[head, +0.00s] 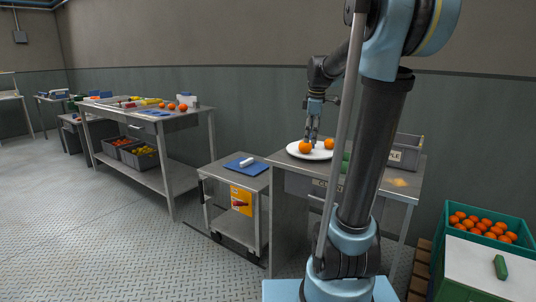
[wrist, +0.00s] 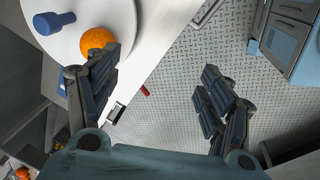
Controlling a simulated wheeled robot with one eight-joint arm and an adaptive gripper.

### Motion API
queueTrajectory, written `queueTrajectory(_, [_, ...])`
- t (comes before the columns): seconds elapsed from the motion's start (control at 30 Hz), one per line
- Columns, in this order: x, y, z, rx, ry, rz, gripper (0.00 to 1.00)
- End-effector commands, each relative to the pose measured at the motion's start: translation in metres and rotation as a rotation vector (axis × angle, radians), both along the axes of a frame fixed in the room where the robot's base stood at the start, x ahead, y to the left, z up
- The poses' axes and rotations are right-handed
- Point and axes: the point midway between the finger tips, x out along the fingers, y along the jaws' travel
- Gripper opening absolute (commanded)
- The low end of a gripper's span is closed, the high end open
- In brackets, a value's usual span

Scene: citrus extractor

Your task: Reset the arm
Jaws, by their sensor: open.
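My gripper (head: 312,138) is above the white plate (head: 293,149) on the metal table in the head view. In the wrist view my gripper (wrist: 152,88) is open, its two dark fingers wide apart with nothing between them. An orange (wrist: 97,41) sits on the plate (wrist: 115,14) beside the left finger, and I cannot tell whether they touch. In the head view one orange (head: 305,147) is at the plate's left and another orange (head: 329,143) at its right. A blue knob-shaped object (wrist: 52,22) also shows over the plate in the wrist view.
A grey labelled bin (head: 406,150) stands at the table's right. A cart (head: 238,200) with a blue mat is to the left. A long workbench (head: 160,126) holds several items farther left. A green crate of oranges (head: 488,222) is at right. Open floor lies front left.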

Motion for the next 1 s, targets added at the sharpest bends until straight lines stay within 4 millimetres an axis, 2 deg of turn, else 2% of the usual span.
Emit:
queueTrajectory(0.03, [-0.018, 0.0, -0.005, 0.01, 0.001, -0.051, 0.74])
queueTrajectory(0.1, [-0.04, 0.001, -0.012, 0.025, 0.004, -0.128, 0.74])
queueTrajectory(0.47, [-0.147, 0.001, -0.063, 0.101, 0.013, -0.526, 0.74])
queueTrajectory(0.8, [-0.238, 0.001, -0.131, 0.171, 0.019, -0.901, 0.74])
queueTrajectory(1.0, [-0.281, 0.0, -0.174, 0.21, 0.021, -1.105, 0.74])
